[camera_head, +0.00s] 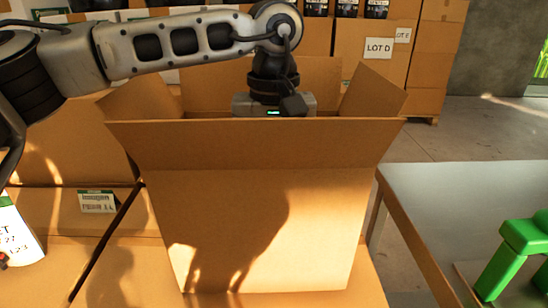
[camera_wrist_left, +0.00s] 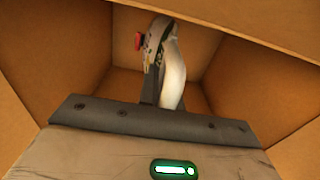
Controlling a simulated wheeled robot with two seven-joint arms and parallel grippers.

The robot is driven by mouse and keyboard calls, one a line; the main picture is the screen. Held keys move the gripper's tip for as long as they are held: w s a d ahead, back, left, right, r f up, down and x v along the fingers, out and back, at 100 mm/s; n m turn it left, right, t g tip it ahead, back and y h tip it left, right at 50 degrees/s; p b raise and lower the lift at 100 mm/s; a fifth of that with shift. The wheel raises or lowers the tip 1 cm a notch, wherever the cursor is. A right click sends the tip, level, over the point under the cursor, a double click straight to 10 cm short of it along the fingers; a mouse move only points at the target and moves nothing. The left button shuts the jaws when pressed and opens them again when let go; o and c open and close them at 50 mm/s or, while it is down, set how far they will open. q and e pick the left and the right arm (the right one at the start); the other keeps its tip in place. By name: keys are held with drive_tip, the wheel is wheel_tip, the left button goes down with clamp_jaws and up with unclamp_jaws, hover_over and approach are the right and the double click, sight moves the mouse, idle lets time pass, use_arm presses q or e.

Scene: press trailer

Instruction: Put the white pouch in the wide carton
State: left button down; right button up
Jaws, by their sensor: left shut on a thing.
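The wide carton (camera_head: 250,225) stands open with its flaps spread, in the middle of the head view. My left arm reaches over it from the left, and my left gripper (camera_head: 273,104) points down into it. The fingertips are hidden behind the front flap. In the left wrist view the gripper (camera_wrist_left: 163,92) is shut on the white pouch (camera_wrist_left: 173,72), which has dark green print and a small red part. The pouch is inside the brown carton walls (camera_wrist_left: 255,80). Whether it touches the carton floor I cannot tell. My right gripper is not in view.
A grey table (camera_head: 450,195) stands at the right, with a green object (camera_head: 515,250) on it. Other cartons (camera_head: 60,160) lie to the left. A white printed item (camera_head: 18,235) is cut off at the left edge. Stacked cartons (camera_head: 375,48) stand behind.

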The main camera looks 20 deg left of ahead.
use_arm(q)
drive_tip(key=shift+f, duration=0.1)
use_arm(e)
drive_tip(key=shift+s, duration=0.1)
use_arm(q)
drive_tip(key=c, duration=1.7)
unclamp_jaws()
drive_tip(key=shift+f, duration=0.1)
drive_tip(key=shift+o, duration=0.5)
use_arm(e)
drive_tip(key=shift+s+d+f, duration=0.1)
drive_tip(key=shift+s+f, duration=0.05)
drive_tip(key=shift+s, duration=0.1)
use_arm(q)
drive_tip(key=shift+r, duration=0.4)
wheel_tip(320, 180, up, 12)
drive_tip(key=shift+r+p, duration=0.25)
drive_tip(key=shift+p, duration=0.15)
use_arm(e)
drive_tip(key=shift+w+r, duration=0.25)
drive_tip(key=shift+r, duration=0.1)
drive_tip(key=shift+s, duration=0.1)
